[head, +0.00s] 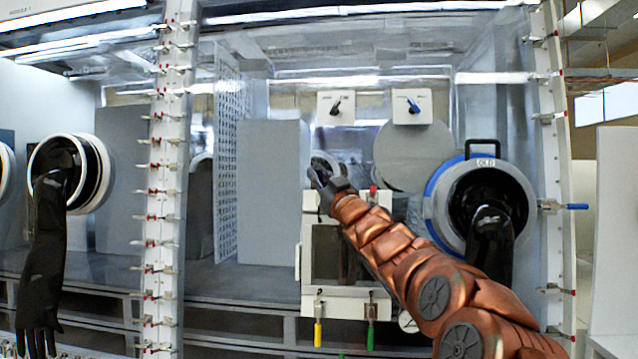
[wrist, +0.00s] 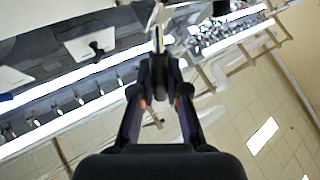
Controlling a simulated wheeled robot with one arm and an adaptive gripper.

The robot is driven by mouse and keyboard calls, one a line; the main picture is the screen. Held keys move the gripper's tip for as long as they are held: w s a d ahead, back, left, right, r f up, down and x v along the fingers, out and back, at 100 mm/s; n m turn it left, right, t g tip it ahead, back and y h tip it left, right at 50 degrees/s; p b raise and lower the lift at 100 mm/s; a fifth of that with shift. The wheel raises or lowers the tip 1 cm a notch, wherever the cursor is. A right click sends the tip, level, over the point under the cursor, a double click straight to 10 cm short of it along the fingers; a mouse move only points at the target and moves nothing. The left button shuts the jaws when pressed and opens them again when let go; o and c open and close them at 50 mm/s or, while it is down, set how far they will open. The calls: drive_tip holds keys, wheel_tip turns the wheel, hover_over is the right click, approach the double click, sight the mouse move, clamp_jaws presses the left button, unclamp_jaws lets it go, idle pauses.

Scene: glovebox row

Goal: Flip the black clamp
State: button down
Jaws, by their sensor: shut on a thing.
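My gripper (head: 322,178) reaches in from the lower right and is at the upper left corner of the white box in the head view. In the wrist view my gripper (wrist: 159,80) has its fingers closed together on a dark piece, which appears to be the handle of the black clamp. A pale metal part of the black clamp (wrist: 158,38) shows just beyond the fingertips. In the head view the clamp is hidden by the gripper, so I cannot tell its exact angle.
The white box (head: 345,300) bears a yellow-handled clamp (head: 318,332), a green-handled clamp (head: 370,334) and a red-handled clamp (head: 373,192). Above are a black knob (head: 335,107) and a blue knob (head: 413,106). A blue-ringed glove port (head: 437,205) stands close right of my arm.

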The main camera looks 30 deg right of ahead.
drive_tip(key=shift+f, duration=0.1)
idle(0.3)
drive_tip(key=c, duration=1.2)
unclamp_jaws()
drive_tip(key=shift+o, duration=0.2)
drive_tip(key=v, duration=1.2)
drive_tip(key=shift+d, duration=0.1)
